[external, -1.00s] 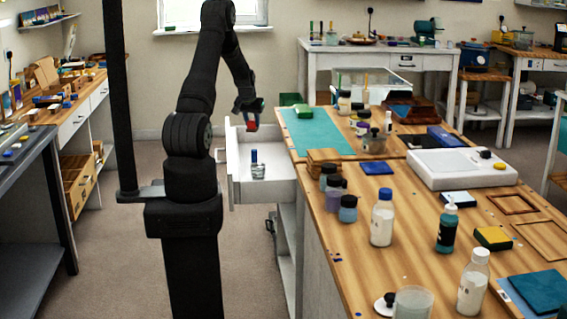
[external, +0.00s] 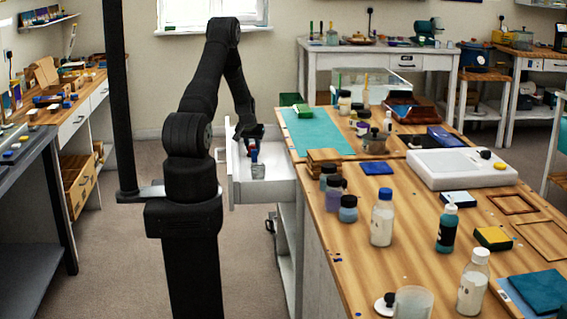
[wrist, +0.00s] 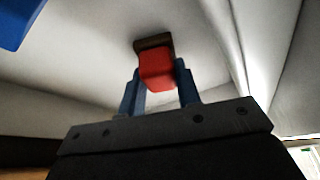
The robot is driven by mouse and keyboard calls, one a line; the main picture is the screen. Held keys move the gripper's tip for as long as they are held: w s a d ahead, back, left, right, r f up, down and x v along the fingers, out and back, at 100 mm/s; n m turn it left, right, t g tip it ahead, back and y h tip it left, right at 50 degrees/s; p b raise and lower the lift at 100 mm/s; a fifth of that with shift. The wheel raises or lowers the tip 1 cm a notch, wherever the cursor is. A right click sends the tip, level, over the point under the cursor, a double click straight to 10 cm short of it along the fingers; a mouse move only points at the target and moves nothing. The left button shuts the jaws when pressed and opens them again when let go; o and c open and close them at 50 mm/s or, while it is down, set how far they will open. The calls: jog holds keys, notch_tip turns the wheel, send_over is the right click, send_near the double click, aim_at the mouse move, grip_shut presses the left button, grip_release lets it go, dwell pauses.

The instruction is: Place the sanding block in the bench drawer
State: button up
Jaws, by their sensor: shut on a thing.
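The sanding block is a small red block with a brown face, seen in the wrist view (wrist: 158,70). My gripper (wrist: 160,88) is shut on it, with one blue finger on each side. In the external view my gripper (external: 252,146) is low over the open white bench drawer (external: 263,191), with only a bit of red showing below it. The pale drawer interior lies beyond the block in the wrist view. I cannot tell whether the block touches the drawer floor.
A blue thing (wrist: 18,20) fills the upper left corner of the wrist view. The workbench (external: 300,205) beside the drawer holds several bottles and a green box (external: 291,99).

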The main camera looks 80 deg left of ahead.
jog(key=shift+f, duration=0.1)
jog(key=o, duration=1)
jog(key=shift+c, duration=0.2)
jog(key=v, duration=1.2)
jog(key=x, duration=1.2)
